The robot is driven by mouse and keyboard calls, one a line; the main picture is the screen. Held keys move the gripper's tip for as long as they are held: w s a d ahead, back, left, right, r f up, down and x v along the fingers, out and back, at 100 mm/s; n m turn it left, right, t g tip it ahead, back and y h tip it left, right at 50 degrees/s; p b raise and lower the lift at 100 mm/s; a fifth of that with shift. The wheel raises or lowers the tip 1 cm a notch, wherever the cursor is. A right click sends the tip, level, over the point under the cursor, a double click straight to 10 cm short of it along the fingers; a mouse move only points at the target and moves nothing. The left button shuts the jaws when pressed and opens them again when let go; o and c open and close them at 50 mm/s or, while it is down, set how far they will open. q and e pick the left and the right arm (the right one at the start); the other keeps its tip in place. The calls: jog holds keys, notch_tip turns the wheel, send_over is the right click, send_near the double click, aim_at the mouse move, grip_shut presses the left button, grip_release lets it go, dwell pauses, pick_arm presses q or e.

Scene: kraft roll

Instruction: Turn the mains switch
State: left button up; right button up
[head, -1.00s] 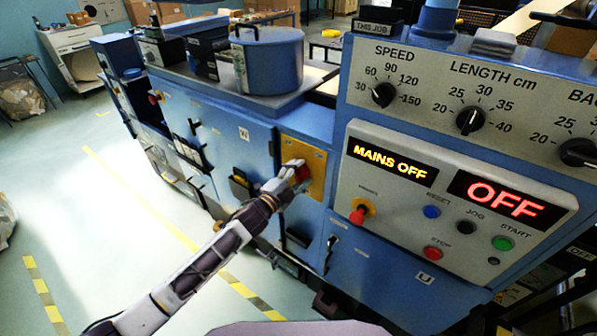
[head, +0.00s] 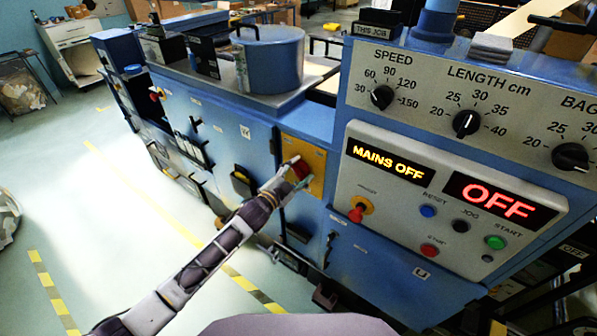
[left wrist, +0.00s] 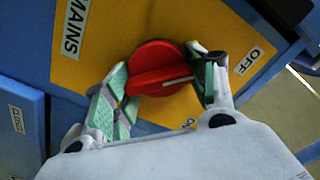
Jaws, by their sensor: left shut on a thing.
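The red mains switch (left wrist: 156,68) is a round knob on a yellow plate (left wrist: 100,70) marked MAINS and OFF in the left wrist view. Its pale pointer line is directed toward the OFF label (left wrist: 248,60). In the head view the knob (head: 301,168) is on the yellow plate (head: 317,160) on the blue machine's front. My left gripper (left wrist: 160,88) is shut on the knob, one green-padded finger on each side. It also shows in the head view (head: 292,177). A display (head: 390,162) reads MAINS OFF. My right gripper is out of view.
The control panel (head: 450,150) stands right of the switch, with a red OFF display (head: 499,200), coloured buttons and a red and yellow knob (head: 358,210). Speed, length and bag dials sit above it. Open floor (head: 110,230) lies to the left.

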pick_arm(q)
jog(key=shift+f, duration=0.1)
jog(key=o, duration=1)
jog(key=shift+s+a, duration=0.1)
jog(key=shift+v, duration=5.85)
